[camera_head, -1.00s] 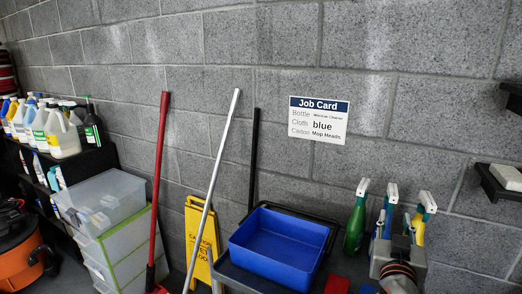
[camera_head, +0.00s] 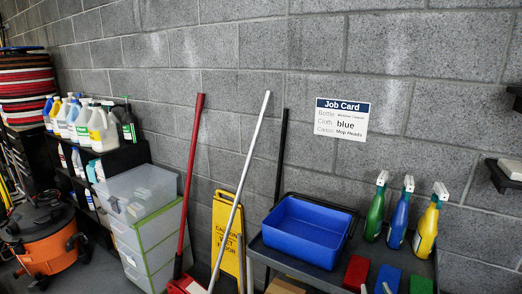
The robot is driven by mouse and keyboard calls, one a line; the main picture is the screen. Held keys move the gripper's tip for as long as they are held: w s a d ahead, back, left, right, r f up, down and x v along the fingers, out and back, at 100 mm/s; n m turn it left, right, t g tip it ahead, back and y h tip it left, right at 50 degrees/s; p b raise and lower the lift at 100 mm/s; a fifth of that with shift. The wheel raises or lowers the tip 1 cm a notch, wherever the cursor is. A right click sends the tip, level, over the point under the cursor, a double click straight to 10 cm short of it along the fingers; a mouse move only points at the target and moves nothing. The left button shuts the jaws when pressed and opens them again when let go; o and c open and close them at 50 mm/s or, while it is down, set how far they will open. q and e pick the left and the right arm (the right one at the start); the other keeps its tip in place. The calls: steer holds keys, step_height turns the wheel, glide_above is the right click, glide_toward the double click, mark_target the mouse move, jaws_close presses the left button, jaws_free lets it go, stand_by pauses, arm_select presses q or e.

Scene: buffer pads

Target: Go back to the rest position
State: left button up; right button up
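Only the tips of my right gripper (camera_head: 375,288) show, at the bottom edge in front of the cloths. They stand apart with nothing seen between them; the rest is cut off. My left gripper is not in view. A green (camera_head: 376,212), a blue (camera_head: 400,218) and a yellow spray bottle (camera_head: 427,230) stand upright on the dark cart top (camera_head: 345,250). In front lie a red (camera_head: 356,270), a blue (camera_head: 387,279) and a green cloth (camera_head: 421,285). The blue tray (camera_head: 303,252) at the left looks empty.
The job card (camera_head: 342,117) hangs on the block wall; its cloth line reads "blue". Left of the cart are a yellow caution sign (camera_head: 226,235), red and white poles, clear drawers (camera_head: 140,195), a shelf of jugs and an orange vacuum (camera_head: 48,250). A wall shelf juts in at right.

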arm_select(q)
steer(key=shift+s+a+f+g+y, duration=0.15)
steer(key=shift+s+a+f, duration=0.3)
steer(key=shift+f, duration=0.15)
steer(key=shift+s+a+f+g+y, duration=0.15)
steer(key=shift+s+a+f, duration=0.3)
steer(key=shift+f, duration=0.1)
arm_select(e)
steer(key=s+a+f+n+g+y, duration=0.2)
steer(key=s+a+f, duration=0.1)
steer(key=s+f, duration=0.7)
steer(key=s+a+f+n+g+y, duration=0.1)
steer(key=s+a+f+g+y, duration=0.1)
steer(key=s+f, duration=0.9)
step_height(320, 180, down, 4)
steer(key=shift+s+a+r+n+y, duration=0.1)
steer(key=shift+s+a+n+y, duration=0.3)
steer(key=shift+a, duration=0.8)
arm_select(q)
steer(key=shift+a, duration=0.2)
arm_select(e)
steer(key=shift+w, duration=0.2)
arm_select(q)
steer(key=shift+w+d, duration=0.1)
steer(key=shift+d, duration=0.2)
